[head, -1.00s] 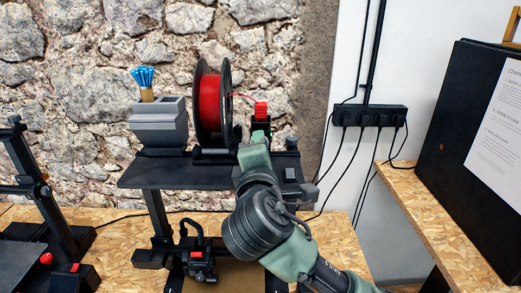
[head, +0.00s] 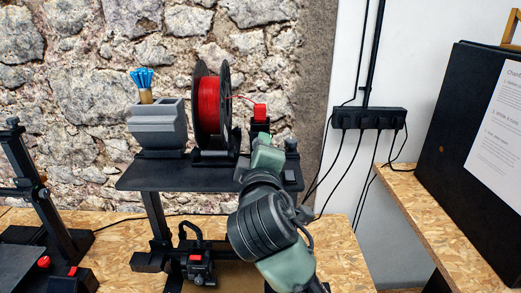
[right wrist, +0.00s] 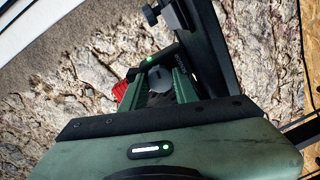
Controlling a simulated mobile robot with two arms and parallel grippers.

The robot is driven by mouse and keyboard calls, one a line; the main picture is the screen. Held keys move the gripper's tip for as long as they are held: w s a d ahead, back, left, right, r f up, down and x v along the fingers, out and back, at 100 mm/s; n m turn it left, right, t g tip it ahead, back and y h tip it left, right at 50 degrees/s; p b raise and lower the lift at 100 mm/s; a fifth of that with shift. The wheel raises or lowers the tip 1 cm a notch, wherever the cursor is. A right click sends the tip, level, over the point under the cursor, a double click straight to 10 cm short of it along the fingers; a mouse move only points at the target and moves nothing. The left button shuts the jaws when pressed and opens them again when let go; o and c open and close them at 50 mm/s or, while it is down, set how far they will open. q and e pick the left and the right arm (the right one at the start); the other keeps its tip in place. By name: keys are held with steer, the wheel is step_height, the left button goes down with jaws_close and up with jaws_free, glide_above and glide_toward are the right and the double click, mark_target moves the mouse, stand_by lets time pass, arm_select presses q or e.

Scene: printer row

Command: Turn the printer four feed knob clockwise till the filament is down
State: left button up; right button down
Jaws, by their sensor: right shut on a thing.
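My right gripper (head: 264,140) is at the red-topped feeder (head: 260,112) on the printer's top shelf, right of the red filament spool (head: 207,105). In the right wrist view its green fingers (right wrist: 158,80) are closed around a grey round knob (right wrist: 160,84). The feeder's red part (right wrist: 121,91) shows left of the fingers. In the head view my gripper and arm hide the knob. A thin red filament (head: 243,97) runs from the spool to the feeder. Its lower end is not visible. My left gripper is not in view.
A grey holder (head: 158,128) with blue-tipped tools stands left of the spool on the black shelf (head: 165,176). Another printer (head: 45,195) is at the left. A socket strip (head: 368,118) with hanging cables is on the wall to the right.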

stand_by(0.3)
steer(key=c, duration=1.1)
jaws_free()
steer(key=shift+o, duration=0.2)
steer(key=s+b, duration=0.2)
steer(key=s, duration=0.5)
steer(key=shift+s+r, duration=0.15)
steer(key=shift+s, duration=0.2)
